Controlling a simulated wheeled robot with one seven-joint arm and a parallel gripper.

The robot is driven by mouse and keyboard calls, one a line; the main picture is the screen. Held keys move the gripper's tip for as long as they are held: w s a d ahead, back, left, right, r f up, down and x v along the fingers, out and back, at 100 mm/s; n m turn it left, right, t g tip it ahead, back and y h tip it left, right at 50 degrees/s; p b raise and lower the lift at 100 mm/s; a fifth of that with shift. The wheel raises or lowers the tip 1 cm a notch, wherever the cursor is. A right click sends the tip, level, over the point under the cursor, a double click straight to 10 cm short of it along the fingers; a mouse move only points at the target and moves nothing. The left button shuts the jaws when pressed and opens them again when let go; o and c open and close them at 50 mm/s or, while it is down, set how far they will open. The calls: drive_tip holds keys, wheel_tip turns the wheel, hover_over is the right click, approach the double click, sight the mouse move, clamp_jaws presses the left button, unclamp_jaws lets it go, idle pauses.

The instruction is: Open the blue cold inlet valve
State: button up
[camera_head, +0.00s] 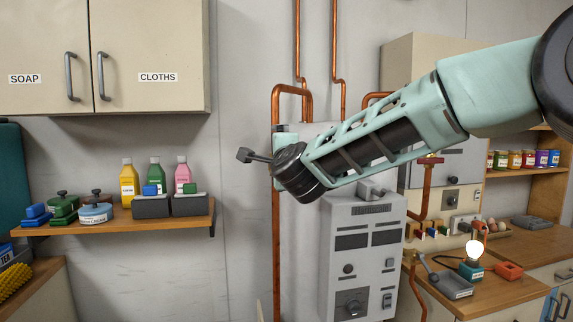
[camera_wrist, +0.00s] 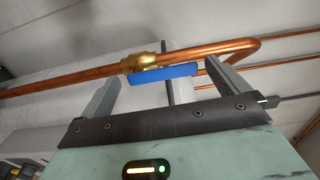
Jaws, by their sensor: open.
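In the wrist view a blue valve handle (camera_wrist: 165,73) sits against a brass valve body (camera_wrist: 142,62) on a copper pipe (camera_wrist: 70,80). The handle looks roughly lined up with the pipe. My gripper (camera_wrist: 164,73) is open, with one finger to the left of the handle and one to the right. The handle shows between the fingers, and I cannot tell whether either touches it. In the head view my arm's wrist hides the fingers and the valve.
In the head view a grey boiler-like unit (camera_head: 361,258) stands below my arm. Copper pipes (camera_head: 335,50) run up the wall. A shelf (camera_head: 130,219) with bottles is at left, under a cabinet (camera_head: 150,50). A workbench (camera_head: 480,297) with a lit bulb (camera_head: 474,249) is at right.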

drive_tip(key=b+v, duration=0.5)
drive_tip(key=v, duration=1.1)
drive_tip(key=shift+s, duration=0.1)
drive_tip(key=s+f+n+g+y, duration=0.1)
drive_tip(key=s+f+n+g, duration=0.55)
drive_tip(key=f, duration=0.35)
drive_tip(key=s+f+n+g+y, duration=0.1)
drive_tip(key=s+f+n+g, duration=0.4)
drive_tip(key=s+f+n, duration=0.4)
drive_tip(key=s+d+f+n+g+h, duration=0.6)
drive_tip(key=s+d+f, duration=0.5)
drive_tip(key=d, duration=0.5)
drive_tip(key=shift+s+f+n, duration=0.4)
drive_tip(key=shift+s+n, duration=0.05)
drive_tip(key=shift+s, duration=0.65)
